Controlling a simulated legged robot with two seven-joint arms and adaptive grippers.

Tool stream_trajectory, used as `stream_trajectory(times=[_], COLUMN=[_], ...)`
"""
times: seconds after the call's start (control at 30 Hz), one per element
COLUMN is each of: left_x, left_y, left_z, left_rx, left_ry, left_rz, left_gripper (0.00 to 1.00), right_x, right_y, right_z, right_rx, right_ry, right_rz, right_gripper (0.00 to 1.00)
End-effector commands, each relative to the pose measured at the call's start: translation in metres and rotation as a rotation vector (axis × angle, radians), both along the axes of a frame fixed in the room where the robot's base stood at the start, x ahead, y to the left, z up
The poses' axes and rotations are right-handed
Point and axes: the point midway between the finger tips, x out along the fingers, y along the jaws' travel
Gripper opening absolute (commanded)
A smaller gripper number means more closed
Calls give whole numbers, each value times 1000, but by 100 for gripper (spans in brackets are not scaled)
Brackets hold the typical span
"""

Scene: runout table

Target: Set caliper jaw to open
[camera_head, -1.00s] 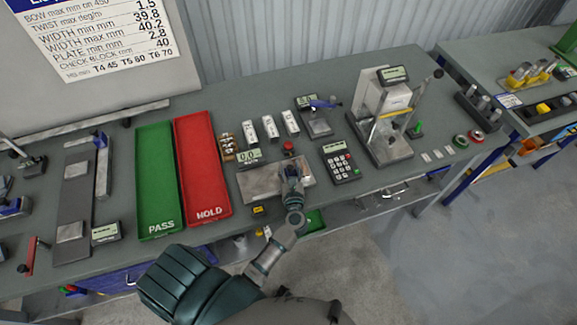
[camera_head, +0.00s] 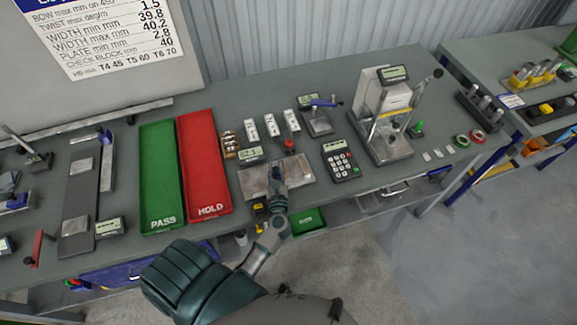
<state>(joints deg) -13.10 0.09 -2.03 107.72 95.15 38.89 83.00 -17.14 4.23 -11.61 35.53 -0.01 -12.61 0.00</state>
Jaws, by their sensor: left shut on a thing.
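The caliper station (camera_head: 251,188) is a flat grey metal plate at the front edge of the table, with a small digital display (camera_head: 250,153) at its back left, which seems to read 62.1. My left gripper (camera_head: 270,182) reaches over the plate from the front and is shut on the caliper jaw. The jaw is mostly hidden under the fingers, and its exact position is hard to see. A red knob (camera_head: 289,145) stands behind the plate. My right gripper is not in view.
The green PASS tray (camera_head: 162,213) and red HOLD tray (camera_head: 210,200) lie to the left. A keypad (camera_head: 341,160) sits close on the right, with a press-like gauge stand (camera_head: 385,140) beyond it. White blocks (camera_head: 270,126) stand behind.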

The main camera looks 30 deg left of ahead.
Motion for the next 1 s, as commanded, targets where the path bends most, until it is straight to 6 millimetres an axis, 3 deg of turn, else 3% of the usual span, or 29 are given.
stream_trajectory(times=[0.1, 0.37, 0.4, 0.5, 0.83, 1.0], left_x=[-9, -10, -10, -10, -11, -29], left_y=[9, 9, 9, 9, 5, -8], left_z=[0, 0, 0, 0, 0, -1], left_rx=[2, 1, 1, 1, 1, -1], left_ry=[1, 0, 0, 0, 1, 3], left_rz=[1, 2, 2, 2, -1, 0], left_gripper=[0, 0, 25, 49, 49, 49], right_x=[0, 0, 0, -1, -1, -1], right_y=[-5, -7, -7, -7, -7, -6], right_z=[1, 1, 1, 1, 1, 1], right_rx=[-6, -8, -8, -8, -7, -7], right_ry=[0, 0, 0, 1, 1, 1], right_rz=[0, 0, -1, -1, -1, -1], right_gripper=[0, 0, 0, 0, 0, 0])
